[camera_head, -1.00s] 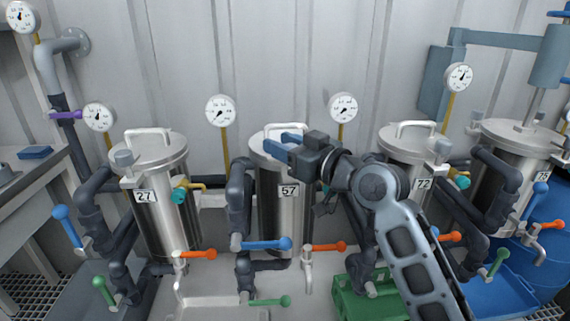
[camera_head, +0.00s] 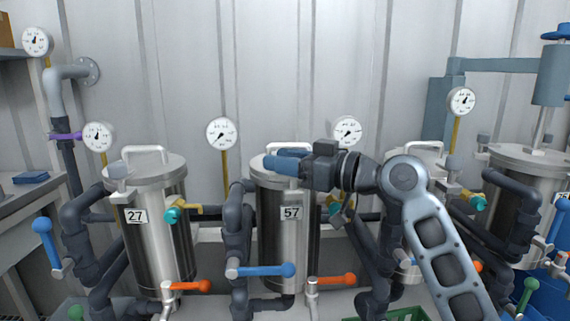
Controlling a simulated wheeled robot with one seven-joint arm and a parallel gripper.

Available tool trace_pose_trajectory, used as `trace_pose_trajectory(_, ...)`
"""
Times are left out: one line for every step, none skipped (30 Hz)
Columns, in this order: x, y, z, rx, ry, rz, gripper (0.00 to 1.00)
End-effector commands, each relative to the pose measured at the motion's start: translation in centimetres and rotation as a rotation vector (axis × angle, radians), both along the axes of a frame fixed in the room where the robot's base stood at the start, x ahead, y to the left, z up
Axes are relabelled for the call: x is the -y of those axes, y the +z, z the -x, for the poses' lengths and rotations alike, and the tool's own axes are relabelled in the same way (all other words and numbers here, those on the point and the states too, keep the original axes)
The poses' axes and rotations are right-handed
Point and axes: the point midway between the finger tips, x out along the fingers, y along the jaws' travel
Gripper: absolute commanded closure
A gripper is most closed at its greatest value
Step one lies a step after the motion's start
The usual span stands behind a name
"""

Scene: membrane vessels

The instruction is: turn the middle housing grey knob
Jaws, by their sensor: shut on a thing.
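The middle housing (camera_head: 273,240) is an upright steel vessel labelled 57, with a lid and a white bar handle (camera_head: 288,147) on top. My gripper (camera_head: 284,162) reaches in from the right at lid height, its blue fingers lying across the front of the lid. The fingers are shut on the grey knob at the lid's front edge, above the label. The knob is almost wholly hidden by the fingers, so its turn angle cannot be told. The matching grey knob (camera_head: 118,171) on housing 27 is in plain sight.
Housing 27 (camera_head: 160,240) stands left; two more housings stand right, one partly behind my arm. A blue-handled valve (camera_head: 265,270) and an orange-handled valve (camera_head: 333,280) sit low in front. Gauges (camera_head: 221,134) on yellow stems stand behind.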

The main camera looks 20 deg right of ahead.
Motion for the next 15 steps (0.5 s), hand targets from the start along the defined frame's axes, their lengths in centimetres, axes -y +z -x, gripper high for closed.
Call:
trace_pose_trajectory(-0.08, -0.22, -0.03, -0.004, 0.002, 0.001, 0.9)
trace_pose_trajectory(-0.08, -0.22, -0.03, -0.004, 0.001, 0.001, 0.9)
trace_pose_trajectory(-0.08, -0.22, -0.03, -0.004, 0.001, 0.001, 0.9)
trace_pose_trajectory(-0.08, -0.23, -0.03, -0.004, 0.001, 0.001, 0.9)
trace_pose_trajectory(-0.08, -0.23, -0.03, -0.005, 0.001, 0.002, 0.9)
trace_pose_trajectory(-0.08, -0.23, -0.03, -0.005, 0.001, 0.002, 0.9)
trace_pose_trajectory(-0.08, -0.23, -0.03, -0.005, 0.001, 0.002, 0.57)
trace_pose_trajectory(-0.08, -0.23, -0.02, -0.004, 0.001, 0.001, 0.54)
trace_pose_trajectory(-0.07, -0.21, -0.02, -0.004, 0.001, 0.001, 0.5)
trace_pose_trajectory(-0.07, -0.19, -0.02, -0.004, 0.001, 0.001, 0.47)
trace_pose_trajectory(-0.07, -0.17, -0.02, -0.004, 0.001, 0.0, 0.44)
trace_pose_trajectory(-0.05, -0.16, -0.02, -0.004, 0.001, 0.0, 0.41)
trace_pose_trajectory(-0.05, -0.14, -0.01, -0.003, 0.001, 0.001, 0.39)
trace_pose_trajectory(-0.05, -0.13, -0.01, -0.002, 0.0, 0.0, 0.39)
trace_pose_trajectory(-0.04, -0.12, -0.02, -0.002, 0.0, 0.0, 0.39)
